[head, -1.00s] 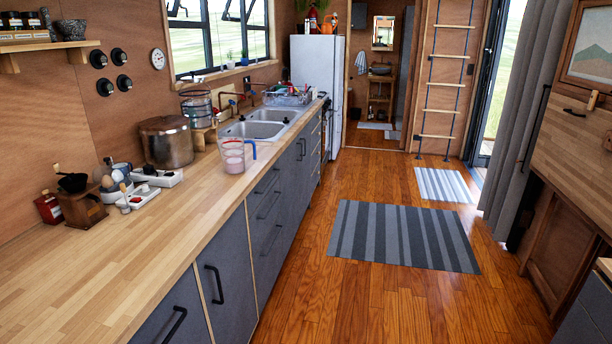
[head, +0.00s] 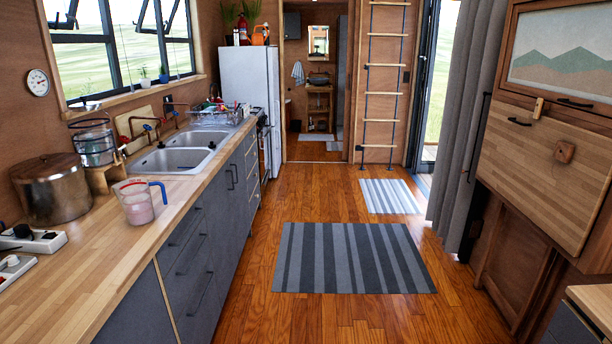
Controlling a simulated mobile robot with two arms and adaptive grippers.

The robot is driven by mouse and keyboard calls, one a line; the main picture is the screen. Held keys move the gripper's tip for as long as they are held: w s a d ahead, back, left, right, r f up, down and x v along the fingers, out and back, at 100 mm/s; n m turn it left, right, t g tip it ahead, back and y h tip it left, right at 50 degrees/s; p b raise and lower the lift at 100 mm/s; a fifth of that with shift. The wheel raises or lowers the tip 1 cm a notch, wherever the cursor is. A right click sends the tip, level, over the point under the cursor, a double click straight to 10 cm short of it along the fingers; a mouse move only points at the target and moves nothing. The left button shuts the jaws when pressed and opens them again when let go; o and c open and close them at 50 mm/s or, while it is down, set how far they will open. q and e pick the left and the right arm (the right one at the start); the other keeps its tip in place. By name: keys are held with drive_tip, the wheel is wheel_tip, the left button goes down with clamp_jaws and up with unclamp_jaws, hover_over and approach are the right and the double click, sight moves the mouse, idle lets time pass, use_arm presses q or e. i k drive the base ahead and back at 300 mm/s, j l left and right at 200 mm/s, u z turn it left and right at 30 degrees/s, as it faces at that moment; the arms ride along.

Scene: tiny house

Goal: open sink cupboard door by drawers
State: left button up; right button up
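The grey lower cupboards run along the left under the wooden counter. A grey drawer stack (head: 196,262) with dark bar handles is nearest. Beyond it, below the double steel sink (head: 178,158), are the grey sink cupboard doors (head: 233,186) with upright dark handles, seen at a steep angle. The doors look shut. More narrow drawers (head: 254,165) show farther along, by the stove. Neither of my grippers shows in the head view.
A measuring jug (head: 138,201) and a steel pot (head: 55,188) stand on the counter (head: 105,262). The wooden floor (head: 255,240) beside the cupboards is clear, with a flat striped rug (head: 352,258). A fold-up wooden panel (head: 545,165) and grey curtain (head: 466,130) bound the right.

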sight(236, 162)
drive_tip(key=i+u, duration=0.1)
drive_tip(key=i, duration=2)
